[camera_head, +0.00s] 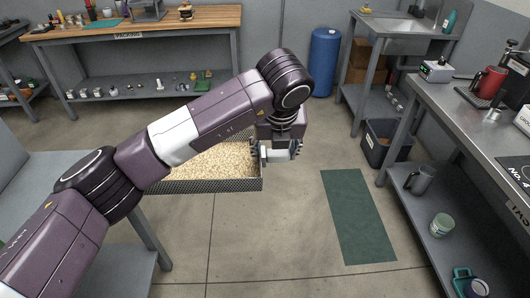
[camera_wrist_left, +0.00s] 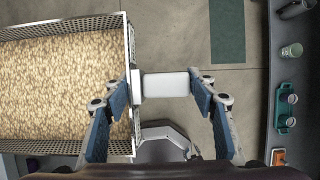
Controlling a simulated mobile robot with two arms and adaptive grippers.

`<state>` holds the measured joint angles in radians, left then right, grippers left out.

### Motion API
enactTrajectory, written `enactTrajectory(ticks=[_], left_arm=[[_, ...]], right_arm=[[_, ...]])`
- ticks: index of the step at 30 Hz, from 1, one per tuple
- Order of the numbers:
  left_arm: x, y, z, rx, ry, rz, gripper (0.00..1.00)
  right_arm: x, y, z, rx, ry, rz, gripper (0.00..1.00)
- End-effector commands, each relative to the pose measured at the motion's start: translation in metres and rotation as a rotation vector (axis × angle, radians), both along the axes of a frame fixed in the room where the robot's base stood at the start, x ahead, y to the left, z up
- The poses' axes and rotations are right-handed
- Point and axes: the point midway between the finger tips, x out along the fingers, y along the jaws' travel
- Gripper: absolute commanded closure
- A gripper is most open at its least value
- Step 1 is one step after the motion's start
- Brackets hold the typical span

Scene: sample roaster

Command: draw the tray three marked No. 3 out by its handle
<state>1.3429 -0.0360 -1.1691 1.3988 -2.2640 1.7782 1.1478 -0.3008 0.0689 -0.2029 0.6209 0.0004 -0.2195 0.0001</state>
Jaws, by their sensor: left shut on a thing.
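A long mesh-walled tray (camera_head: 215,186) filled with pale beans stands out level above the floor, left of my left gripper. Part of it is hidden behind my left arm in the head view. The tray's mesh end wall (camera_wrist_left: 131,60) faces my gripper in the left wrist view. A white block-like handle (camera_wrist_left: 165,85) juts from that wall. My left gripper (camera_head: 278,150) is shut on the handle, with a blue finger pad at each end of it. I cannot read a number on the tray. My right gripper is in neither view.
A grey bench (camera_head: 135,272) stands at the left. A steel counter (camera_head: 450,100) with a lower shelf runs along the right. A green mat (camera_head: 357,215) lies on the floor between tray and counter. A dark bin (camera_head: 388,143) stands behind it.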

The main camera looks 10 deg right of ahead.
Motion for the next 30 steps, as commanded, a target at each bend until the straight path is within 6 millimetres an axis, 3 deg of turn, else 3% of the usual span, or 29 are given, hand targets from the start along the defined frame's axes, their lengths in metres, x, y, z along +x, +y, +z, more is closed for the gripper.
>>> enactTrajectory(ticks=[18,30], left_arm=[[-0.004,-0.050,0.001,0.001,-0.002,-0.002,0.86],[-0.004,-0.059,0.001,0.000,-0.002,-0.001,0.86]], right_arm=[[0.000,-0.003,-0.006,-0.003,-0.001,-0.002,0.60],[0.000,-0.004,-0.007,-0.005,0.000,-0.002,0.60]])
